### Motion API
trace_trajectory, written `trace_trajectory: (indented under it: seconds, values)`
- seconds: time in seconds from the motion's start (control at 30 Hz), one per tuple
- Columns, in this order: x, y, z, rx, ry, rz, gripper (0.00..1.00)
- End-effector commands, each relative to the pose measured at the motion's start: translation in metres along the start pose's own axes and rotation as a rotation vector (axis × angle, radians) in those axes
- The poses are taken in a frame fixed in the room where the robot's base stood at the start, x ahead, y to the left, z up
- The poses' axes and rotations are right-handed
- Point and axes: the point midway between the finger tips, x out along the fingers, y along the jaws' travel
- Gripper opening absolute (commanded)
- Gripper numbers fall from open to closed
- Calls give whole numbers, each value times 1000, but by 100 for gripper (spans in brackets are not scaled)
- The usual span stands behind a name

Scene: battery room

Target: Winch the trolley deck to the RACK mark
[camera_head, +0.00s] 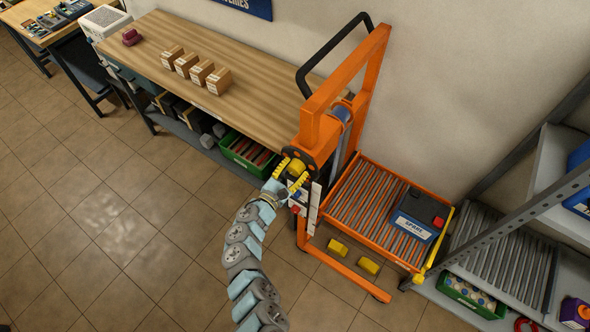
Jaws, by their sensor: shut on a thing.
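The orange trolley (372,60) stands against the wall, with its roller deck (352,199) held low at the front. A blue and black battery marked SPARE (418,215) sits on the right part of the deck. A dark round winch (312,156) is on the left side of the mast. My gripper (292,174) has its yellow fingers shut on the winch's yellow handle (297,167). A white strip (314,208) runs down beside the winch. Its marks are too small to read, and I cannot make out the RACK mark.
A rack with a roller shelf (505,258) stands just right of the deck. A yellow bar (434,248) lies along the deck's right edge. A wooden bench (220,60) with several small boxes is at the left. The tiled floor (110,215) at front left is clear.

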Motion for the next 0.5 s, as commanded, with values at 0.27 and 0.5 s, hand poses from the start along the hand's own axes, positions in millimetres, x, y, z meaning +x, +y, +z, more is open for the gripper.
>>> trace_trajectory:
  seconds: [0.27,0.5]
  values:
    - [0,-3,-5,199,-3,0,18]
    - [0,-2,-5,415,-5,3,18]
